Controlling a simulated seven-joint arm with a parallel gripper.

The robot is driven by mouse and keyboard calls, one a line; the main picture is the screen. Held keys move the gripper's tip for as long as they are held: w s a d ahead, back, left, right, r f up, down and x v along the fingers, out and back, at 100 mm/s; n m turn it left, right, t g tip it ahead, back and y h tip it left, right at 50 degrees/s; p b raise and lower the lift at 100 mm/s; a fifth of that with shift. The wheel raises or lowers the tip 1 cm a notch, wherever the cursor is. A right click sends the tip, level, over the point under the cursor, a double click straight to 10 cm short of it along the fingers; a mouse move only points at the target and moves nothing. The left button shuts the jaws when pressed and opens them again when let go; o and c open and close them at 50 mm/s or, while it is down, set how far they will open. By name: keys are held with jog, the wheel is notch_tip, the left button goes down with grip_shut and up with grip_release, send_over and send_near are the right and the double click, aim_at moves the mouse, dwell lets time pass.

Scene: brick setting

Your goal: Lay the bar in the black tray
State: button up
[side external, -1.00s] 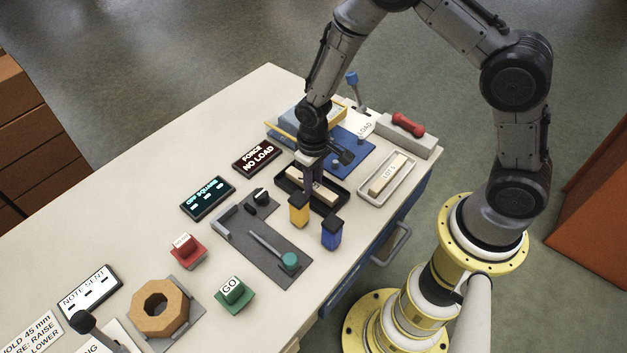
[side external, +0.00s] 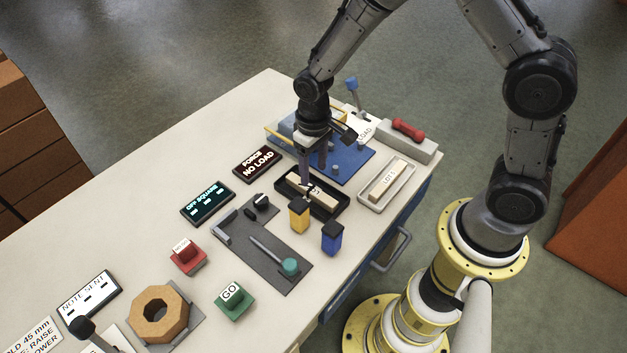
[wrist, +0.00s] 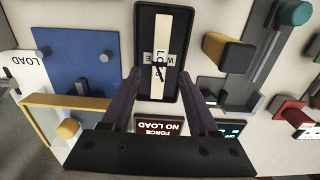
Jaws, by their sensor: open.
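In the wrist view the bar (wrist: 158,32) lies lengthwise within the walls of the tray (wrist: 144,60). My gripper (wrist: 159,76) is open, with its dark fingers apart and nothing between them that I can see held. In the side view my gripper (side external: 306,182) is over the tray's left end, and its fingers hide part of the bar and rim. I cannot tell the exact height of the fingertips.
A light tray (side external: 364,207) with another bar (side external: 388,180) stands right of the black tray. A yellow block (side external: 299,218) and a blue block (side external: 332,238) stand close in front. A blue plate (side external: 352,163) with pegs lies behind. The FORCE display (side external: 258,163) is left.

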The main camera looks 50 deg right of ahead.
jog(key=s+d+r+t, duration=0.1)
jog(key=s+d+r, duration=0.15)
jog(key=r, duration=0.65)
jog(key=s+d+r+t, duration=0.1)
jog(key=s+r, duration=0.3)
jog(key=r, duration=0.5)
jog(key=s+d+r+t, duration=0.2)
jog(key=s+r, duration=0.4)
jog(key=s, duration=0.8)
jog(key=shift+t, duration=0.8)
jog(key=shift+d, duration=0.1)
